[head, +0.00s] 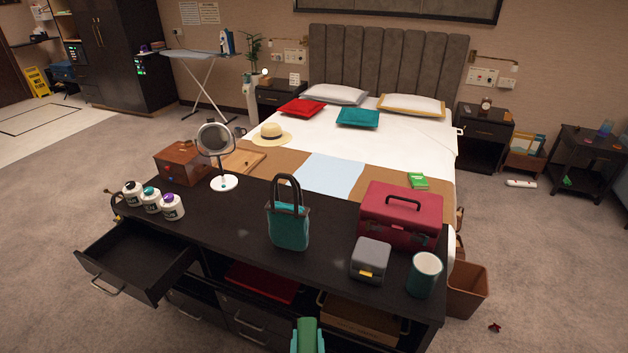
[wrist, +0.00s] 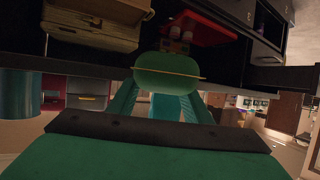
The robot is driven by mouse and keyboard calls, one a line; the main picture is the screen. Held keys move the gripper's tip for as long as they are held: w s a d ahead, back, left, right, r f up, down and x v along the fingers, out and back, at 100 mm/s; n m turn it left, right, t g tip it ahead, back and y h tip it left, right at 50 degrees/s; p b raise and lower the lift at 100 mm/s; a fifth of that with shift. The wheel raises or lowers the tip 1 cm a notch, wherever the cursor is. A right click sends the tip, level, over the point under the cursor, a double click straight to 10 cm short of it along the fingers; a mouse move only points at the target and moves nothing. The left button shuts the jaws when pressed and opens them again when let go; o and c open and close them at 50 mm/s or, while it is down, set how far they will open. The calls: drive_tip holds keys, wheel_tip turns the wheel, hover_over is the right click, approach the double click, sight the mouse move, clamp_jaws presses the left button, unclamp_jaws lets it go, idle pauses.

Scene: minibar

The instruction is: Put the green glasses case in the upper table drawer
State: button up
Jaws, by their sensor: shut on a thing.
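The green glasses case (head: 307,328) is at the bottom centre of the head view, between the fingers of my gripper (head: 308,340). In the wrist view the case (wrist: 168,77) is a rounded green shape with a thin yellowish line across it. My gripper (wrist: 160,98) is shut on it there. The case is held in front of the black table (head: 240,216), near its open lower shelves. The upper table drawer (head: 135,262) at the table's left end is pulled out and looks empty. My gripper is well to the right of this drawer.
On the table top stand several bottles (head: 151,200), a round mirror (head: 216,140), a teal bag (head: 289,228), a red toolbox (head: 400,214), a grey box (head: 370,260) and a green cup (head: 424,274). Red (head: 262,281) and brown items lie on the shelves. Carpet left of the drawer is clear.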

wheel_tip(320, 180, down, 12)
drive_tip(key=s+d, duration=0.1)
drive_tip(key=s, duration=0.1)
drive_tip(key=shift+s+r, duration=0.25)
drive_tip(key=shift+s, duration=0.05)
